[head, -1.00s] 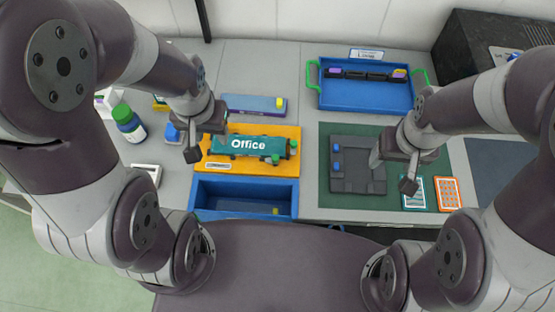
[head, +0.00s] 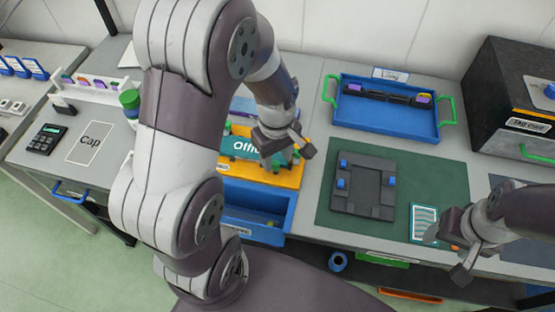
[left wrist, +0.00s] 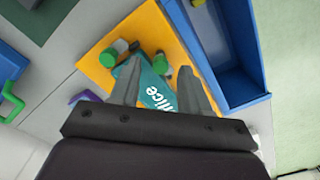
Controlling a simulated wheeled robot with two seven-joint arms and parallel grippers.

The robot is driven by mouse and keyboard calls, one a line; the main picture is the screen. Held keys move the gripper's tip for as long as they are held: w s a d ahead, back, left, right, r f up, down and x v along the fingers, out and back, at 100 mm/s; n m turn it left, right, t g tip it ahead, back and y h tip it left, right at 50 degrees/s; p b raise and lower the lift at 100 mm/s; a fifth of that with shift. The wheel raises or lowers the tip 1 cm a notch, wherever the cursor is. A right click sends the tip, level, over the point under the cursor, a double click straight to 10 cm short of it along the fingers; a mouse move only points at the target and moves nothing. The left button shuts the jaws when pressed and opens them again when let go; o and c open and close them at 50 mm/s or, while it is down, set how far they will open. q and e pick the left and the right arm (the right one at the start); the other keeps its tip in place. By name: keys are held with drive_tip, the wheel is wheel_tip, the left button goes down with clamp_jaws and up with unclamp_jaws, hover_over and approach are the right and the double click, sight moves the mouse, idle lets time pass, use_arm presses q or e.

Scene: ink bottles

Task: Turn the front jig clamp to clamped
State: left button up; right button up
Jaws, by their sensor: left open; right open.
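My left gripper (head: 288,157) is open above the orange plate (head: 292,178), over a teal piece lettered "Office" (head: 245,148). In the left wrist view, its two fingers (left wrist: 168,85) straddle the teal piece (left wrist: 155,88). A round green knob (left wrist: 108,58) and smaller green and grey parts stand on the plate close by. The gripper covers part of this in the head view. A dark grey square plate (head: 364,185) with several blue knobs (head: 340,183) lies on the green mat. I cannot tell which part is the front jig clamp. My right gripper (head: 452,258) is open and empty near the mat's front right corner.
A blue open bin (head: 250,205) adjoins the orange plate's front. A blue tray (head: 385,122) with green handles stands at the back. A dark box (head: 510,90) stands at the far right. A teal striped card (head: 424,220) lies beside the right gripper.

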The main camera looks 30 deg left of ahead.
use_arm(q)
drive_tip(key=shift+a+f, duration=0.2)
drive_tip(key=shift+f, duration=0.3)
drive_tip(key=shift+a+f, duration=0.15)
drive_tip(key=shift+f, duration=0.3)
drive_tip(key=shift+d, duration=0.25)
clamp_jaws()
use_arm(e)
drive_tip(key=shift+a, duration=0.15)
